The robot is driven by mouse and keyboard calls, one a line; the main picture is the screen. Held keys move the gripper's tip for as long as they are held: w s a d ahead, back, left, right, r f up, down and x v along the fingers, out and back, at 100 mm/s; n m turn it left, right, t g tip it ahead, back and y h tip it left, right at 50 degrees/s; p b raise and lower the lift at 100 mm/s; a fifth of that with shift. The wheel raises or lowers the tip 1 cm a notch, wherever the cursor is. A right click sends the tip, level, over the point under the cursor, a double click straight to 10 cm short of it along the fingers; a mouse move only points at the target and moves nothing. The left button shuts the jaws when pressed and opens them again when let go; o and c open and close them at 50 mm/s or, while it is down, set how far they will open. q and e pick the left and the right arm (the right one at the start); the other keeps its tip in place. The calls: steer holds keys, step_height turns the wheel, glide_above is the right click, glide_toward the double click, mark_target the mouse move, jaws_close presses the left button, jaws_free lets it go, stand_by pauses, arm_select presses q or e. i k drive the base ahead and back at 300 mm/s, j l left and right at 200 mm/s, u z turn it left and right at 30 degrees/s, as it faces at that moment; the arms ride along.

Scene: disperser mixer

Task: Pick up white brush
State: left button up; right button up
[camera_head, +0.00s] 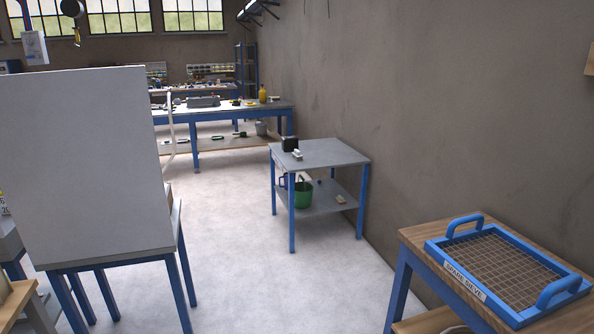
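I see no thing that I can clearly tell is a white brush. A small white object (297,155) lies on the left part of the small grey table's top (335,152), beside a black block (290,144); it is too small to tell what it is. A small pale tan item (341,199) lies on that table's lower shelf. Neither of my grippers shows in this view.
A green bucket (303,194) stands on the lower shelf. A blue-framed sieve (500,272) lies on a wooden table (413,236) at the right front. A large white box (85,165) stands on a blue-legged table at left. A cluttered workbench (275,105) is behind. The middle floor (235,240) is clear.

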mark_target(297, 155)
steer(key=i+z, duration=0.1)
steer(key=i, duration=1.85)
